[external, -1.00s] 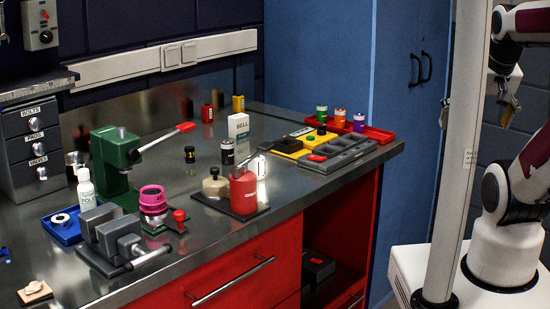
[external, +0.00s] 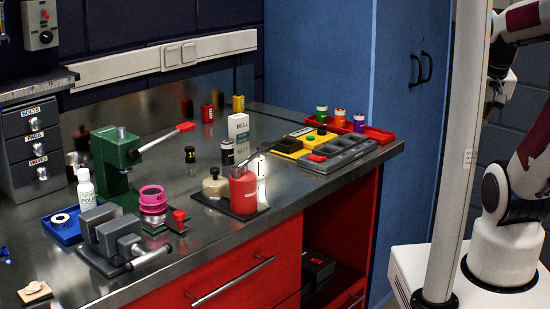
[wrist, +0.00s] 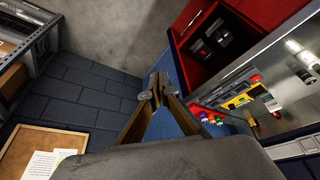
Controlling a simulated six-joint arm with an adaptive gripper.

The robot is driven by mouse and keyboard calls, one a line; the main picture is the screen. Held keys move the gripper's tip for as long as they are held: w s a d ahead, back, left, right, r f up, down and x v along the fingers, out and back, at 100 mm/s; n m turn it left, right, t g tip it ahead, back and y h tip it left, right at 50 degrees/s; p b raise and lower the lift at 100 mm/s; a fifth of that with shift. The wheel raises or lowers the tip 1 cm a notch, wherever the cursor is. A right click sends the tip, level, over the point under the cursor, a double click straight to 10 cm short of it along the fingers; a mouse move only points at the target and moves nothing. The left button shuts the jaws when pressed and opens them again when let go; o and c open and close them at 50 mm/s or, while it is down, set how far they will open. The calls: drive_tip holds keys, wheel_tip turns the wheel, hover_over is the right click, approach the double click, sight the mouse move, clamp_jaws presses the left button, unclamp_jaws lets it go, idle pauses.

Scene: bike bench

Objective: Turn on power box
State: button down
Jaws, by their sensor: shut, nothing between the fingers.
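A grey power box (external: 41,24) hangs on the dark wall at the upper left of the external view. It has a red switch (external: 44,15) and a dark round knob (external: 45,37) below it. Their exact settings are too small to tell. My gripper (wrist: 157,90) is shut and empty in the wrist view, with its fingertips together. In the external view my gripper is at the far right, partly hidden by the pale post, far from the power box. The power box does not show in the wrist view.
The metal workbench (external: 225,260) holds a green press (external: 115,160), a vise (external: 115,235), a red bottle (external: 243,193) and trays (external: 345,152). A pale upright post (external: 455,160) stands between my arm and the bench. A corkboard (wrist: 35,150) shows in the wrist view.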

drive_tip(key=w+a+f+n+g, duration=0.15)
drive_tip(key=w+f, duration=0.55)
drive_tip(key=f, duration=0.8)
drive_tip(key=w+f+n, duration=0.2)
drive_tip(key=w+f, duration=0.5)
drive_tip(key=f, duration=0.7)
drive_tip(key=w+f+n+g, duration=0.15)
drive_tip(key=w+f, duration=0.55)
drive_tip(key=f, duration=0.8)
drive_tip(key=w+a+f+n+t+y, duration=0.1)
drive_tip(key=a+f+n+t+y, duration=0.1)
drive_tip(key=a+f, duration=0.5)
drive_tip(key=w+a+t+y, duration=0.1)
drive_tip(key=w+a, duration=0.1)
drive_tip(key=w+a+f+n+t+y, duration=0.1)
drive_tip(key=a+y, duration=0.1)
drive_tip(key=a, duration=0.1)
drive_tip(key=w+a+f+t+y, duration=0.1)
drive_tip(key=w+a+y, duration=0.1)
drive_tip(key=shift+w+a+f+t, duration=0.15)
drive_tip(key=shift+w+f+t, duration=0.1)
drive_tip(key=shift+w+t, duration=0.15)
drive_tip(key=w+a+r+n+t+y, duration=0.1)
drive_tip(key=w+a+r+t+y, duration=0.1)
drive_tip(key=r, duration=0.5)
drive_tip(key=shift+w+a+t+y, duration=0.3)
drive_tip(key=shift+w+a+y, duration=0.1)
drive_tip(key=shift+w, duration=0.35)
